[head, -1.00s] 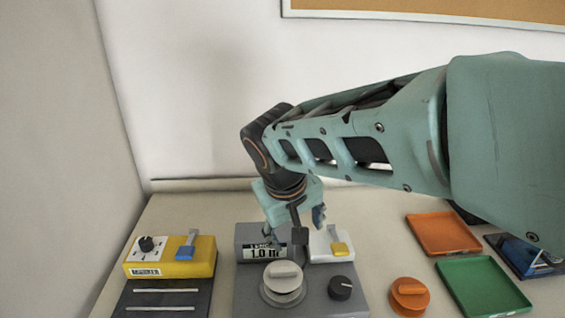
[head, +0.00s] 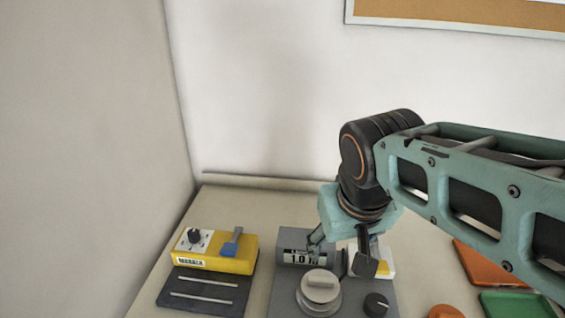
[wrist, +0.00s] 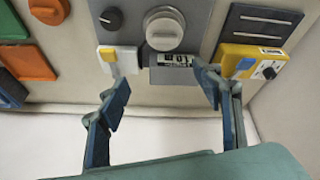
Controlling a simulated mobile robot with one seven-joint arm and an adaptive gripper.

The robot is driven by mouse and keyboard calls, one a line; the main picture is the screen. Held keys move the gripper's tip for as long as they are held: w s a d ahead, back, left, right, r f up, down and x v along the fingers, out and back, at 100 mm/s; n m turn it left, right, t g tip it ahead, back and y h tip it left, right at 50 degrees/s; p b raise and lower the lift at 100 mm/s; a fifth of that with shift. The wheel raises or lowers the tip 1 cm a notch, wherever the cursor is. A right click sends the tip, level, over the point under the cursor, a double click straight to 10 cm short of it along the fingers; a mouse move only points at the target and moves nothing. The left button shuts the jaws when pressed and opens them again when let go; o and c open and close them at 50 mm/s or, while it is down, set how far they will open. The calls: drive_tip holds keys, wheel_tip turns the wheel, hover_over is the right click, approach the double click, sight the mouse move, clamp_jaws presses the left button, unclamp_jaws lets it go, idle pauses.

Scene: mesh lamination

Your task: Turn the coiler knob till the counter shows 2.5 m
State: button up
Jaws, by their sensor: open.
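The grey coiler unit (head: 285,292) stands on the table, with a counter display (head: 301,258) at its back that reads 1.0 m. A large light-grey round knob (head: 320,291) with a raised bar sits in front of the display. A small black knob (head: 376,304) is to its right. My gripper (head: 341,254) is open and empty, above the back of the unit beside the display. In the wrist view, my spread fingers (wrist: 163,84) point toward the display (wrist: 172,66), with the large knob (wrist: 165,29) beyond it. The fingers appear apart from the knob.
A yellow box (head: 214,250) with a blue lever stands left, behind a dark slotted plate (head: 205,292). A white box with a yellow lever (wrist: 117,61) adjoins the unit. Orange (head: 484,262) and green (head: 515,304) trays lie right. An orange knob (head: 446,312) is near the front.

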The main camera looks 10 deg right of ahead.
drive_tip(key=s+a+r+t+y+p, duration=0.1)
drive_tip(key=s+a+r+p, duration=0.2)
drive_tip(key=r+p, duration=0.1)
drive_tip(key=shift+s+a+r, duration=0.2)
drive_tip(key=shift+s+r, duration=0.15)
drive_tip(key=shift+r, duration=0.15)
idle(0.4)
drive_tip(key=shift+w+d+m, duration=0.3)
drive_tip(key=shift+w+d, duration=0.25)
drive_tip(key=shift+d, duration=0.35)
